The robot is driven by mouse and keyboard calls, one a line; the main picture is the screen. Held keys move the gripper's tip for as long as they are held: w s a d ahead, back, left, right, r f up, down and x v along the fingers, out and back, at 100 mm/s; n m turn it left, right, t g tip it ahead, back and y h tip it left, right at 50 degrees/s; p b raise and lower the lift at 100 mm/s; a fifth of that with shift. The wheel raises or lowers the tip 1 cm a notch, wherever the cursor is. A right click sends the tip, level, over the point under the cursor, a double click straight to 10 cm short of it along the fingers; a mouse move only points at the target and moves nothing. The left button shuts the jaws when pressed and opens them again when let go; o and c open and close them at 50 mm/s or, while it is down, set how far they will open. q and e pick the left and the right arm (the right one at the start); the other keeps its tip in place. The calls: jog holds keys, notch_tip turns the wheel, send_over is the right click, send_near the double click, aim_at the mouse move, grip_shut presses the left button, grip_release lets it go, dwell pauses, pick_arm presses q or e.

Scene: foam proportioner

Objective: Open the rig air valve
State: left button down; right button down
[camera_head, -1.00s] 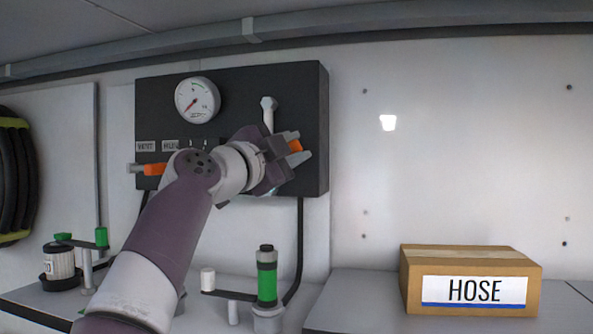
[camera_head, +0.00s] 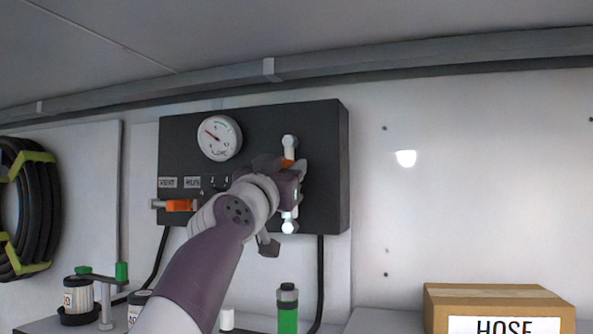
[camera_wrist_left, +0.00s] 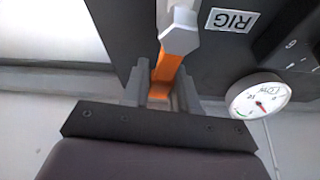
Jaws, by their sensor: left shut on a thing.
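The rig air valve has a white vertical pipe (camera_head: 289,145) on the right of the dark panel, with an orange lever (camera_head: 287,162). My left gripper (camera_head: 289,172) is at the lever, its fingers mostly hidden by my wrist in the head view. In the left wrist view, the orange lever (camera_wrist_left: 169,72) lies between the grey fingers of my left gripper (camera_wrist_left: 163,90), which is shut on it. The lever looks roughly in line with the pipe there. A "RIG" label (camera_wrist_left: 232,20) is beside it. My right gripper is not in view.
The dark panel (camera_head: 325,150) carries a round gauge (camera_head: 219,138), its needle toward the upper left, and another orange lever (camera_head: 179,206) at its left. A HOSE box (camera_head: 500,305) is at the lower right.

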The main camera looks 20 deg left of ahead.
pick_arm(q)
jog(key=shift+w+a+f+n+y, duration=0.2)
jog(key=shift+a+n+y, duration=0.1)
jog(key=shift+n, duration=0.3)
jog(key=shift+w+a+f+n+y, duration=0.1)
jog(key=shift+a+f+n+y, duration=0.15)
jog(key=shift+n, duration=0.35)
jog(key=c, duration=1.3)
grip_release()
jog(key=o, duration=0.3)
jog(key=shift+s+r, duration=0.1)
jog(key=shift+s, duration=0.05)
jog(key=shift+o, duration=0.2)
jog(key=shift+s+r, duration=0.15)
jog(key=shift+s, duration=0.1)
jog(key=b+v, duration=0.9)
jog(key=v, duration=0.3)
jog(key=shift+s, duration=0.2)
